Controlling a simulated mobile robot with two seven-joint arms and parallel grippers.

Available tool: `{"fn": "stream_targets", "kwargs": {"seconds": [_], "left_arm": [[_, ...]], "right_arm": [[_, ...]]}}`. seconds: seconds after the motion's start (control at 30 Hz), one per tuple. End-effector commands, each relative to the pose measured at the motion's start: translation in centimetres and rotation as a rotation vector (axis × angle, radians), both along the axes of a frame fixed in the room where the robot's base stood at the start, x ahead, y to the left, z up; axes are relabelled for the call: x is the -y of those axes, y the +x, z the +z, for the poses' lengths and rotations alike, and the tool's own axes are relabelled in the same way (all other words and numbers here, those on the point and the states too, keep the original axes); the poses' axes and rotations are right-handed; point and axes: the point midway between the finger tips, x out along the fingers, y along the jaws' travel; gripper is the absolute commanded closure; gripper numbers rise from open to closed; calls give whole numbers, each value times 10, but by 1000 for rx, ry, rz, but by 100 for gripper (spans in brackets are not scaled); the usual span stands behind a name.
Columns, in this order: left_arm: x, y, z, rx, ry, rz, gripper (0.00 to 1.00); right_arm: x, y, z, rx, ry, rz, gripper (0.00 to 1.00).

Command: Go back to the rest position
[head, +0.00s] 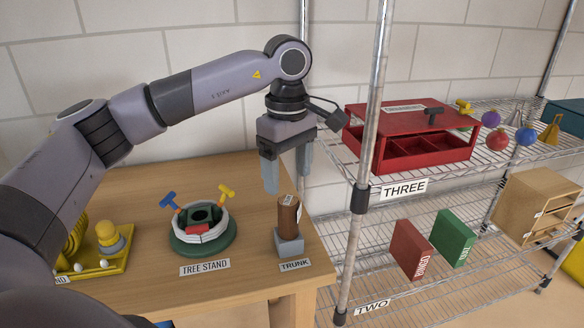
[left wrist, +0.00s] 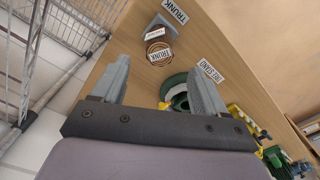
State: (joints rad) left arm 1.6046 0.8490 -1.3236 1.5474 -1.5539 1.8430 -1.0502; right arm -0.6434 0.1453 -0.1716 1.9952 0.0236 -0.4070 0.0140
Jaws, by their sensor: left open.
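My left gripper (head: 287,172) is open and empty, pointing down above the right part of the wooden table, just above and behind the brown trunk piece (head: 288,215). The trunk piece stands upright on a grey block with a TRUNK label in front. In the left wrist view the open fingers (left wrist: 158,90) have nothing between them, and the trunk piece (left wrist: 158,53) shows beyond them. A green and white tree stand (head: 203,232) with blue and yellow handles sits left of the trunk. My right gripper is not in view.
A wire shelf (head: 350,252) stands right of the table, its metal post close to my gripper. A yellow tray (head: 100,250) lies at the table's left.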

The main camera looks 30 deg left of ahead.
Motion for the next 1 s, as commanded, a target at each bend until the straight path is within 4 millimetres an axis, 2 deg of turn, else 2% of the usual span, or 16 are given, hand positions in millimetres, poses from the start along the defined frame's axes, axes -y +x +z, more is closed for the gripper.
{"fn": "stream_targets", "kwargs": {"seconds": [0.27,0.37,0.47,0.6,0.7,0.9,1.0], "left_arm": [[2,0,-1,-2,-6,-1,27],[17,-1,-10,-15,-53,-10,27],[51,-7,-28,-50,-172,-19,27],[121,-25,-53,-143,-431,5,27],[168,-41,-60,-232,-630,59,27],[243,-72,-51,-462,-1012,248,27],[268,-80,-39,-596,-1189,384,27]], "right_arm": [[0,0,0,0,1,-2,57],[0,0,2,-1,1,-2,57],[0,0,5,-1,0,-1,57],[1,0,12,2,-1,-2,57],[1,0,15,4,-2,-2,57],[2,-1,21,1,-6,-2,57],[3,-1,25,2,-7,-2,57]]}}
